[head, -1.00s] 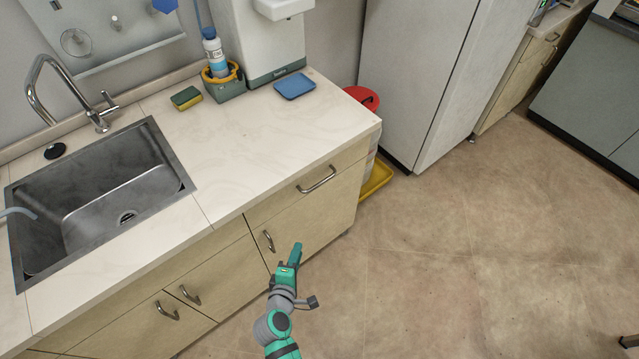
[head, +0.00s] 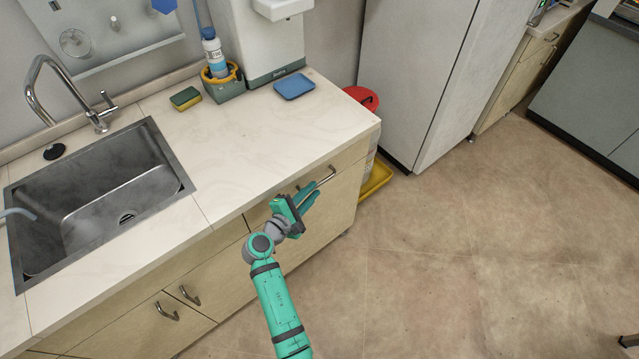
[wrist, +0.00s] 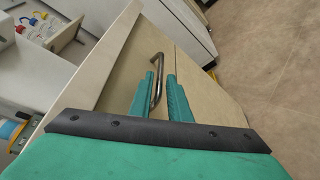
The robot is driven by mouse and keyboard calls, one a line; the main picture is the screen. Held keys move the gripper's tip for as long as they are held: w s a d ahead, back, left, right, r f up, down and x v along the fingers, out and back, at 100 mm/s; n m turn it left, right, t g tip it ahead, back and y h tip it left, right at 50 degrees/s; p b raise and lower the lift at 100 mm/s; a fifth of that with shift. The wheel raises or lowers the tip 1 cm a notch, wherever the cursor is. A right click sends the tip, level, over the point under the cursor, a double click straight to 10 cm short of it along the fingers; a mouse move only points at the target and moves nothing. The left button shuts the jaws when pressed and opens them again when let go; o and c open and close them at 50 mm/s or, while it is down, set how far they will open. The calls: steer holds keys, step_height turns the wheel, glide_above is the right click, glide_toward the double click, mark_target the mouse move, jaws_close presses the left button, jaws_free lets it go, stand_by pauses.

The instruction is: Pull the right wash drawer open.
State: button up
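The right wash drawer (head: 344,163) is a pale wood front just under the right end of the counter, and it looks closed. Its curved metal handle (head: 328,175) is partly hidden by my gripper in the head view. My gripper (head: 311,192) is at the drawer front, by the left part of the handle. In the wrist view the two green fingers of my gripper (wrist: 162,82) are apart. The handle (wrist: 157,66) shows between and beyond them, with its near end in the gap. I cannot tell whether a finger touches it.
A cupboard door (head: 325,221) lies below the drawer. The counter (head: 240,150) holds a sink (head: 100,195), a sponge (head: 186,98) and a blue tray (head: 294,86). A red-lidded bin (head: 363,98) and a yellow tray (head: 377,181) stand right of the cabinet. The floor at right is clear.

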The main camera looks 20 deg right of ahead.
steer(key=shift+x, duration=2.55)
jaws_close()
